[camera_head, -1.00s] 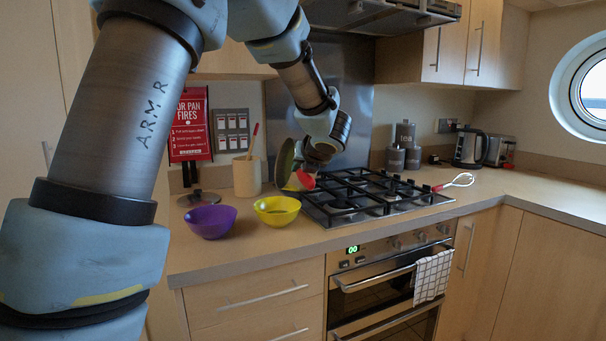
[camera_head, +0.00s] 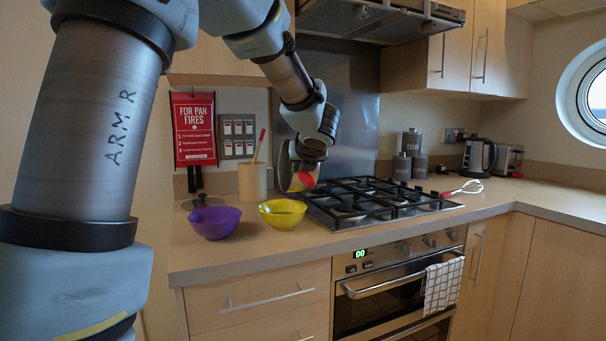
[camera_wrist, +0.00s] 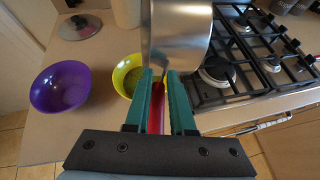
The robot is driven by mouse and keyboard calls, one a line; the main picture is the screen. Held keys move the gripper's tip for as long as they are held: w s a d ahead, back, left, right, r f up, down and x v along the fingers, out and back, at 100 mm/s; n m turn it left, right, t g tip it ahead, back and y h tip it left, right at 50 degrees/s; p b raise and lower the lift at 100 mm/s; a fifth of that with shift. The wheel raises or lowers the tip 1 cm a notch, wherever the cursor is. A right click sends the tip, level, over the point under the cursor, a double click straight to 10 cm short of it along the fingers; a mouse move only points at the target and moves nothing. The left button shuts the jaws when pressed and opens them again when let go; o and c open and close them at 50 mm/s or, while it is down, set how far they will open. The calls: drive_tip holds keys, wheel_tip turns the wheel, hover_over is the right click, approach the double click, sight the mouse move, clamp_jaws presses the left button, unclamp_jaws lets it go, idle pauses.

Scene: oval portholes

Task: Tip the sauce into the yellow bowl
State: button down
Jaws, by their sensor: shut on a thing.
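My gripper (camera_wrist: 160,92) is shut on the red handle (camera_wrist: 156,108) of a silver pan (camera_wrist: 178,35). In the head view the pan (camera_head: 286,165) is steeply tilted, on its side, above and behind the yellow bowl (camera_head: 283,213). The wrist view shows the pan's shiny outer wall close beside and partly over the yellow bowl (camera_wrist: 126,72). A darker olive patch shows inside the bowl; I cannot tell if it is sauce or shade. The pan's inside is mostly hidden, and no falling stream is visible.
A purple bowl (camera_head: 214,221) stands left of the yellow one. Behind are a utensil pot (camera_head: 253,182) and a glass lid (camera_wrist: 80,27). The black-grated hob (camera_head: 375,198) lies right, with a whisk (camera_head: 462,188) beyond. The worktop at far right is clear.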

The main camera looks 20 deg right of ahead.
drive_tip(key=shift+a+n+h+b, duration=0.6)
drive_tip(key=shift+a+b, duration=0.25)
drive_tip(key=shift+b, duration=1.4)
